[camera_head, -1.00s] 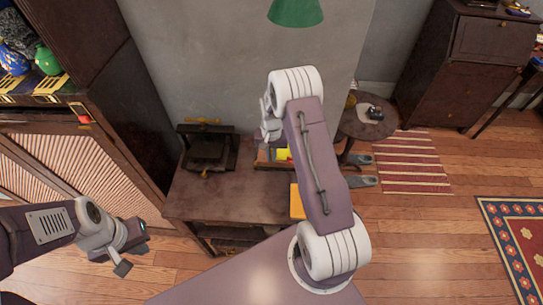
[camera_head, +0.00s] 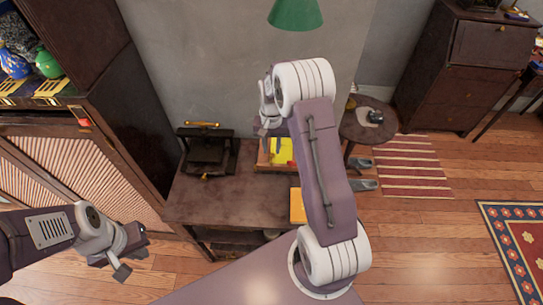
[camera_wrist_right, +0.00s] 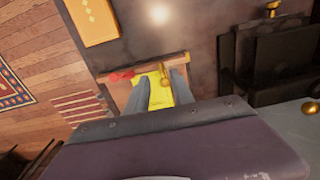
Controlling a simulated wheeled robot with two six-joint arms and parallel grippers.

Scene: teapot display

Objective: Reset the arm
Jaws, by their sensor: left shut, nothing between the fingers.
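My left gripper (camera_head: 130,256) is at the lower left in the head view, low beside the dark wooden table (camera_head: 215,200). It is shut and empty. My right arm rises from the bottom centre and bends over the table toward the wall; in the head view its forearm hides the fingers. In the right wrist view, the two grey fingers of my right gripper (camera_wrist_right: 162,82) stand apart. A yellow sheet (camera_wrist_right: 161,95) and a small gold item (camera_wrist_right: 164,70) show beyond and between them, in a shallow wooden tray (camera_wrist_right: 118,94). I see no object held.
A dark press (camera_head: 208,152) stands on the table at left. A yellow-orange book (camera_head: 297,206) lies near the table's right edge, partly behind my arm. A tall cabinet (camera_head: 80,155) is at left and a round side table (camera_head: 365,125) at right. Open floor lies at the right.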

